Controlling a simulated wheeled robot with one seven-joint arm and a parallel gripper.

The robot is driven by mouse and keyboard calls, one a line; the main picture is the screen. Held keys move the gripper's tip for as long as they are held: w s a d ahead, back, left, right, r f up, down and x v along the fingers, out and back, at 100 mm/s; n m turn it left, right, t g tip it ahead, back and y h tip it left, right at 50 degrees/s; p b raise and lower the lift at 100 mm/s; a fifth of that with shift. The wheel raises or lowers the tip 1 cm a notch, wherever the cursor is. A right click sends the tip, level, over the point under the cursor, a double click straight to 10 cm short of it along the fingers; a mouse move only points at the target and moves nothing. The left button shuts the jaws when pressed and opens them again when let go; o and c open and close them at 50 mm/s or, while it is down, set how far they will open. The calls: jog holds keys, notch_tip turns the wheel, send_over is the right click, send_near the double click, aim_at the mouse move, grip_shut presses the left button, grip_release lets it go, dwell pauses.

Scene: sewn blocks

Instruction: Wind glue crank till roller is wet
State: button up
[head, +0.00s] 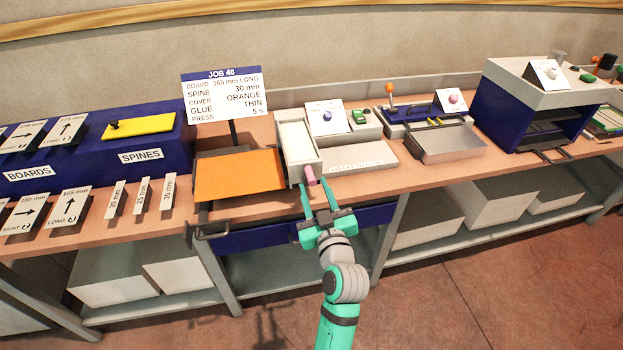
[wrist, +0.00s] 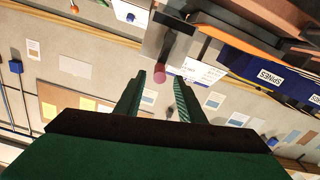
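The glue unit (head: 297,137) is a pale grey box on the bench, right of the orange sheet. Its crank has a pink handle (head: 310,176) sticking out at the front; the handle end also shows in the wrist view (wrist: 160,77) on a dark arm (wrist: 166,50). My gripper (head: 315,185) is open, its green fingers either side of the pink handle's end. In the wrist view the fingertips (wrist: 160,80) have gaps to the handle on both sides. I cannot tell how deep the handle sits between them. The roller and any glue on it cannot be made out.
An orange sheet (head: 240,176) lies left of the glue unit under the JOB 40 sign (head: 223,95). A panel with a blue knob (head: 326,117) and a green button (head: 358,117) stands to the right. A blue drawer (head: 270,232) with a handle is below the bench edge.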

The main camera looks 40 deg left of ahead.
jog(key=shift+x, duration=2.25)
grip_shut()
